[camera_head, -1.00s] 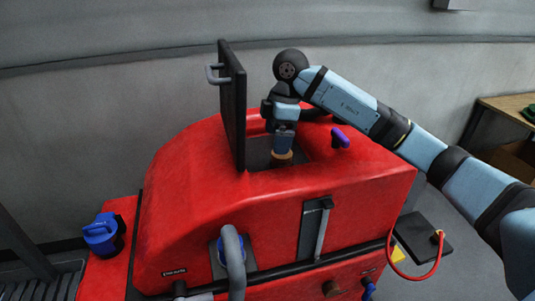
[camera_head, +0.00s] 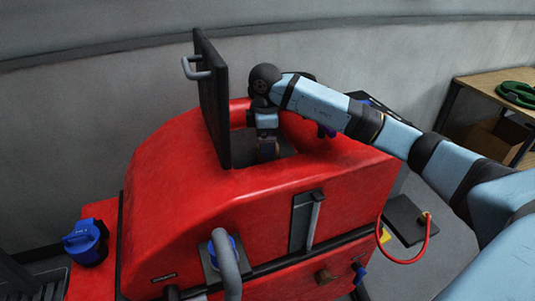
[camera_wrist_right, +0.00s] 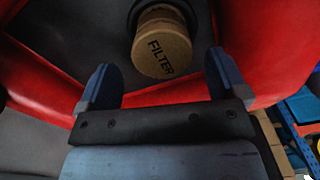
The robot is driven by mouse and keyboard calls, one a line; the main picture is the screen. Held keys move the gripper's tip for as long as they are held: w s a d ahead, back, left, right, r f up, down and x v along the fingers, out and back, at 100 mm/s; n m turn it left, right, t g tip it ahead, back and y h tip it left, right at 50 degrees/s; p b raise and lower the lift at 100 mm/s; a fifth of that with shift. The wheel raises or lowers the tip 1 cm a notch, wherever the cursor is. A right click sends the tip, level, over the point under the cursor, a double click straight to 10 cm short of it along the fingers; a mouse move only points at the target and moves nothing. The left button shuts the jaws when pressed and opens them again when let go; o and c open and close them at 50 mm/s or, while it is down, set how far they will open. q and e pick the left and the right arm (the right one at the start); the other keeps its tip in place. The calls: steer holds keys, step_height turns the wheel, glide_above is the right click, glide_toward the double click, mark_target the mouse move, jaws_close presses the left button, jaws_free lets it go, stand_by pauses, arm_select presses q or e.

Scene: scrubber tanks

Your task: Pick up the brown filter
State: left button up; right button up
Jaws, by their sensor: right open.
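The brown filter (camera_wrist_right: 162,45) is a short round cylinder marked "FILTER", seated in a dark round fitting inside the tank opening. In the right wrist view it lies just beyond and between the two blue fingers of my right gripper (camera_wrist_right: 159,72), with space at both sides. The gripper is open and empty. In the head view my right gripper (camera_head: 267,148) reaches down into the opening of the red scrubber tank (camera_head: 180,200). There the filter is largely hidden by the gripper. My left gripper is not in view.
A black lid (camera_head: 212,100) with a handle stands raised at the left of the opening. The red rim surrounds the opening closely. A purple-blue knob (camera_head: 326,131) is right of it, partly behind my arm. A wooden table (camera_head: 490,88) stands at the far right.

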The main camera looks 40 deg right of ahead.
step_height(320, 180, down, 4)
steer(key=shift+s+f+p, duration=0.1)
steer(key=shift+s+p, duration=0.05)
steer(key=shift+p, duration=0.15)
steer(key=c, duration=1.1)
steer(key=shift+c, duration=0.2)
step_height(320, 180, up, 20)
steer(key=shift+r, duration=0.2)
steer(key=shift+r+p, duration=0.8)
steer(key=shift+r, duration=0.05)
steer(key=shift+r+p, duration=2.25)
steer(key=shift+r, duration=0.25)
